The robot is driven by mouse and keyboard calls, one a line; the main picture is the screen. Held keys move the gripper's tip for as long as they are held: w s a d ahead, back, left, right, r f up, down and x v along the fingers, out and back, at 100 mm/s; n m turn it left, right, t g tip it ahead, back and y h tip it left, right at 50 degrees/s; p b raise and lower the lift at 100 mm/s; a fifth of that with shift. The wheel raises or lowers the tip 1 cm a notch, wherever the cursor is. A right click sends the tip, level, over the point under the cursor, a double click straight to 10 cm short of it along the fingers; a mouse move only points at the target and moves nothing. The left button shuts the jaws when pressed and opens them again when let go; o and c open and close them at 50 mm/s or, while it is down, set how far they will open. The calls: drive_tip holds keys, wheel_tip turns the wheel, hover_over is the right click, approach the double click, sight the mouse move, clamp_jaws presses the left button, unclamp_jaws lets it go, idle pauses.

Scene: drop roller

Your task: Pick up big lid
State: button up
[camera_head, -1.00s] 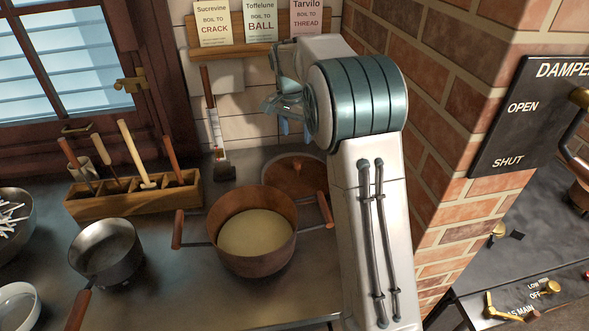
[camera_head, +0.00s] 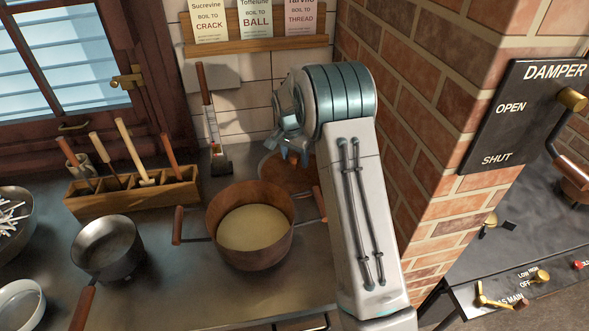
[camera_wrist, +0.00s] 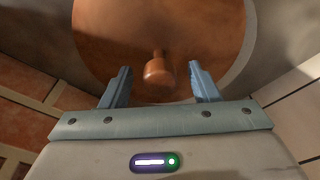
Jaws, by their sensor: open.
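The big lid (camera_head: 282,179) is a round copper-brown disc lying on the counter behind the copper pot, partly hidden by my gripper and arm. In the wrist view the lid (camera_wrist: 112,42) fills the upper middle, and its knob (camera_wrist: 159,74) stands between my fingers, a little beyond their tips. My gripper (camera_wrist: 158,86) is open and empty, with one blue finger on each side of the knob. In the head view my gripper (camera_head: 292,158) is over the lid; contact with it cannot be told.
The copper pot (camera_head: 222,208) with pale contents stands just in front of the lid. A brick pillar (camera_head: 400,150) is close on the right. A steel saucepan (camera_head: 108,248) and wooden tool rack (camera_head: 135,200) stand further left.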

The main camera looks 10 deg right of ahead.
drive_tip(key=shift+f, duration=0.35)
clamp_jaws()
